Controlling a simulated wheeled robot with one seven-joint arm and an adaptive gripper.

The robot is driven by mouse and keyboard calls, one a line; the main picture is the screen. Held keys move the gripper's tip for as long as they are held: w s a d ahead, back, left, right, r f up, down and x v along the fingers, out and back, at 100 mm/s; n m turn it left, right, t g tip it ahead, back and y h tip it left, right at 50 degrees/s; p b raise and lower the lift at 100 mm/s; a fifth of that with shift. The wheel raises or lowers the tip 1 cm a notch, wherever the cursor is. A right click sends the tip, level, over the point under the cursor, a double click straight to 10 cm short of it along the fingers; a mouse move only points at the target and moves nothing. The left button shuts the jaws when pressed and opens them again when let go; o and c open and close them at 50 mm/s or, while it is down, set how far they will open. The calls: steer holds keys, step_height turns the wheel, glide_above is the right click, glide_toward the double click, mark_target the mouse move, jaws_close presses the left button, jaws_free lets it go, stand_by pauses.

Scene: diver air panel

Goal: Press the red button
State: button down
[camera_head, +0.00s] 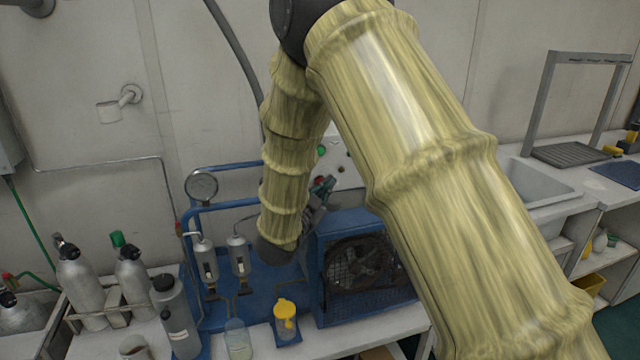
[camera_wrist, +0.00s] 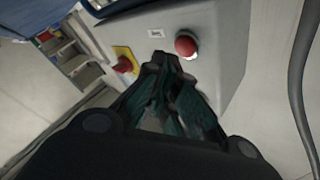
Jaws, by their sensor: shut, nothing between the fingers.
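A round red button (camera_wrist: 186,44) sticks out of a pale grey panel (camera_wrist: 222,50) in the wrist view. A second red knob (camera_wrist: 124,64) sits on a yellow plate on the same panel, to the left. My gripper (camera_wrist: 163,62) is shut and empty, its fingertips just below the round button in the picture. Whether they touch the panel cannot be told. In the head view my gripper (camera_head: 325,188) is in front of the panel (camera_head: 350,172), partly behind my arm.
A green button (camera_head: 321,150) shows on the panel. Below is a blue fan unit (camera_head: 318,290); a pressure gauge (camera_head: 201,187) and blue pipes stand left. Grey cylinders (camera_head: 82,285), a yellow-topped container (camera_head: 286,322) and a clear jar (camera_head: 238,341) stand along the front.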

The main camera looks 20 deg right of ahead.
steer(key=shift+s+d, duration=0.1)
steer(key=shift+s, duration=2.4)
